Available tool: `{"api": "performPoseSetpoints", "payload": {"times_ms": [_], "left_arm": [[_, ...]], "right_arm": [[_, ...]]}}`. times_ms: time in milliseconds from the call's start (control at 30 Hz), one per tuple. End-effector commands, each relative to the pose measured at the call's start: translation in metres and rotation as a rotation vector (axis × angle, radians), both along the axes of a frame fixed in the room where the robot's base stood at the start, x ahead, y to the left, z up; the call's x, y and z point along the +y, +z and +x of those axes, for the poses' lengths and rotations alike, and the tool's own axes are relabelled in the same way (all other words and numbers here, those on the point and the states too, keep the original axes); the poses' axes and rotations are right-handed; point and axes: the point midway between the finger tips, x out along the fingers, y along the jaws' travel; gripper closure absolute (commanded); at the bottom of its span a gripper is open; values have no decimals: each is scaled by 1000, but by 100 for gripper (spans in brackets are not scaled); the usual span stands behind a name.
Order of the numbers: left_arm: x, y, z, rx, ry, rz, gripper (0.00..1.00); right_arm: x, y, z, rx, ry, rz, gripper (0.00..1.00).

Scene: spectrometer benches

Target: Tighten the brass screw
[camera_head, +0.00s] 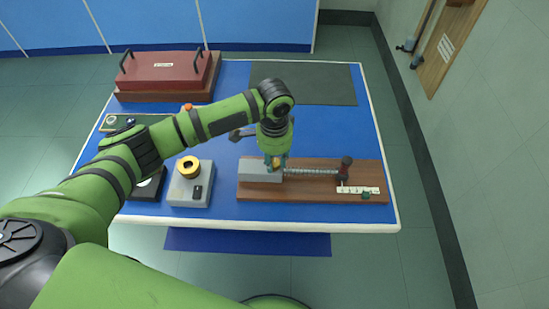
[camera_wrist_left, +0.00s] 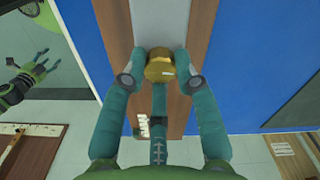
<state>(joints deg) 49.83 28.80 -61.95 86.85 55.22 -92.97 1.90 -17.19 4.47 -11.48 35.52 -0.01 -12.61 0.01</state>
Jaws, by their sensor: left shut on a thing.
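The brass screw (camera_wrist_left: 160,68) is a round, gold-coloured head at the end of a grey block (camera_wrist_left: 160,22) on a wooden board. In the head view, the left gripper (camera_head: 275,163) points down at the grey block (camera_head: 262,173) on the board (camera_head: 313,191). Its fingers hide most of the screw there. My right gripper (camera_wrist_left: 34,72) shows at the left of the left wrist view, its fingers spread and empty, away from the board.
A grey box with a yellow ring (camera_head: 189,184) stands left. A red handled case (camera_head: 165,77) and a dark mat (camera_head: 303,84) lie behind.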

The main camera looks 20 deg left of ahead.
Motion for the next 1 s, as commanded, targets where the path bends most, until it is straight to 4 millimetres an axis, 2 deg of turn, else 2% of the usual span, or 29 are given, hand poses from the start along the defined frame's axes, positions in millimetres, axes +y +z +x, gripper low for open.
{"api": "performPoseSetpoints", "payload": {"times_ms": [367, 1000], "left_arm": [[1, 2, -1, 4, -123, 5, 100], [1, 1, 0, 4, -704, 3, 100]], "right_arm": [[0, 14, 0, 0, 0, 0, 41], [-2, 47, 0, 0, 1, -2, 41]]}}
